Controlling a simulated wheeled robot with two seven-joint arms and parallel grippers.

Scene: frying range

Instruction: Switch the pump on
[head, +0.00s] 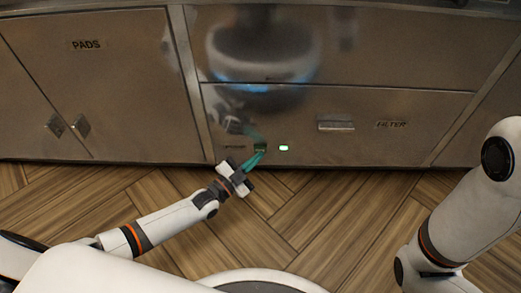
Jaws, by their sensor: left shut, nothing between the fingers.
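A small dark green switch (260,148) sits low on the steel front panel, left of a lit greenish-white indicator light (284,148). My left gripper (258,155) reaches up from the lower left with its teal fingers shut and empty. Its tips are at the switch's lower edge and partly cover it; I cannot tell whether they touch. My right arm comes in at the right edge, but its gripper is out of view.
The panel has a drawer handle (336,123) beside a FILTER label (391,125). A double-door cabinet marked PADS (86,45) stands to the left, its handles closed together. The wood floor (310,215) in front is clear.

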